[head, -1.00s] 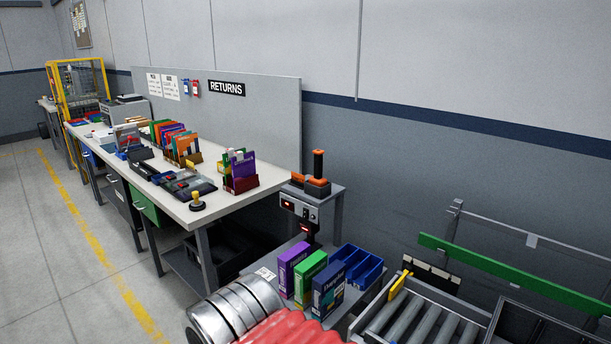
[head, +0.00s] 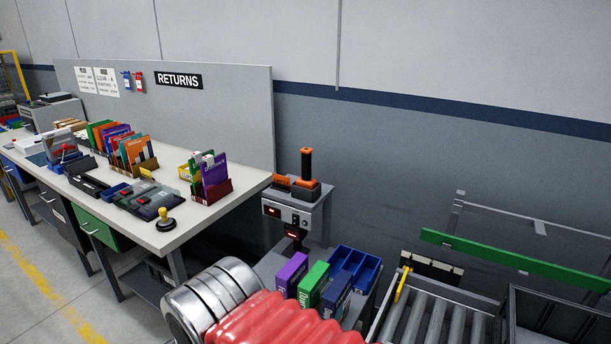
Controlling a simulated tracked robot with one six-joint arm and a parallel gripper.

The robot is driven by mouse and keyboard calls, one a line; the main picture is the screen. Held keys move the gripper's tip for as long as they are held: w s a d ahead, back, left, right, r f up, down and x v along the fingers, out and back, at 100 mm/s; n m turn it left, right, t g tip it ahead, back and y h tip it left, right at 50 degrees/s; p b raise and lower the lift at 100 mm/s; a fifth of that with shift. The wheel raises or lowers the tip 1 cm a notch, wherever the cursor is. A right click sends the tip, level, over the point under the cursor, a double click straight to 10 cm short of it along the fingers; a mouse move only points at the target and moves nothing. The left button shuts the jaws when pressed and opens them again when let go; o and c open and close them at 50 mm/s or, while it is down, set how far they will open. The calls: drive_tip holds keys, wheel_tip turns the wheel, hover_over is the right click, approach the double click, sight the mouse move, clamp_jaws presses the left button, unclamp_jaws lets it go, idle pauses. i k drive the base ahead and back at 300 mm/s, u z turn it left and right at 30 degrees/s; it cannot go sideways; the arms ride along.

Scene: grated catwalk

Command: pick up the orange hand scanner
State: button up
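A device with orange parts and an upright black handle (head: 307,163) stands on top of a small grey stand (head: 313,207) against the wall, right of the long bench. It looks like the orange hand scanner, but it is too small to make out well. A smaller orange piece (head: 282,180) sits at its left on the same stand. My gripper is not in view, so whether it is open or shut does not show.
Purple, green and dark blue boxes (head: 291,272) and blue bins (head: 359,270) sit low in front of the stand. A roller conveyor (head: 430,322) lies at the right. The long bench (head: 150,232) holds folders and tools. Open floor (head: 35,300) shows at lower left.

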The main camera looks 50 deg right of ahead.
sight(306, 181)
drive_tip(key=z, duration=0.25)
drive_tip(key=i, duration=0.9)
drive_tip(key=z, duration=0.35)
